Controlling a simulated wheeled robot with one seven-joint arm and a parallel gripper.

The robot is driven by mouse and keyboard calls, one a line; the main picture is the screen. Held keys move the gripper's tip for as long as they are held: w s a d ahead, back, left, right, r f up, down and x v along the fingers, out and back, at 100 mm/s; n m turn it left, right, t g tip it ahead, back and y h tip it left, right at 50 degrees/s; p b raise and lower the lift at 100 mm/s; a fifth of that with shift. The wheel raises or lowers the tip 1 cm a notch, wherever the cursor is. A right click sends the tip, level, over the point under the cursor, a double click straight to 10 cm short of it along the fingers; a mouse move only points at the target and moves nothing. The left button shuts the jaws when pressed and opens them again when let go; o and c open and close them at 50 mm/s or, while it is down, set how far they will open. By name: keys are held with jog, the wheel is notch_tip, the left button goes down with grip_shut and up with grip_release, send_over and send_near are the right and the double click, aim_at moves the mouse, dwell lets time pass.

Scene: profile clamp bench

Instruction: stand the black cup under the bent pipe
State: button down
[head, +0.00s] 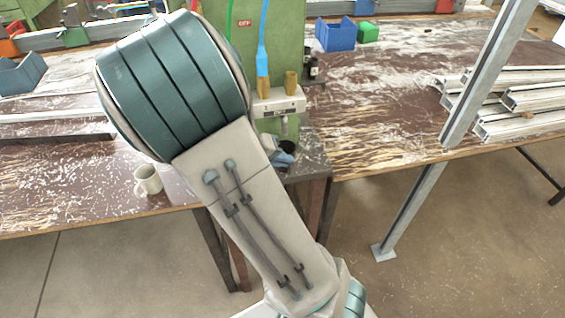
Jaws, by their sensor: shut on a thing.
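The black cup (288,147) is a small dark shape by the green machine, right of my arm. My arm hides part of it. My gripper (283,157) shows only as a small grey-blue part against the cup's near side, shut on it. A short grey pipe end (284,127), which looks like the bent pipe, hangs below the pale block on the machine. The cup is just below this pipe end in the picture. I cannot tell whether it is directly under it or whether its base touches the surface.
A pale mug (147,180) stands on the left bench near its front edge. The green machine (272,40) rises behind the cup. Blue (335,36) and green (368,32) bins stand at the back. A grey post (487,75) and metal profiles (520,100) are at right.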

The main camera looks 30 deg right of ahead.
jog(key=c, duration=1.6)
grip_release()
jog(key=v, duration=1.2)
jog(key=shift+s+a+r+n+t+y, duration=0.45)
jog(key=shift+s+n+t+y, duration=0.1)
jog(key=shift+s+y, duration=1.4)
jog(key=shift+s+a+r+n+t+y, duration=0.4)
jog(key=shift+s+r+n+t+y, duration=0.15)
jog(key=shift+s+y, duration=1.4)
jog(key=shift+s+a+r+n+t+y, duration=0.35)
jog(key=shift+s+n+t+y, duration=0.2)
jog(key=shift+s+y, duration=1.4)
jog(key=shift+s+f+h, duration=0.1)
jog(key=shift+s+h, duration=0.3)
jog(key=shift+h, duration=0.05)
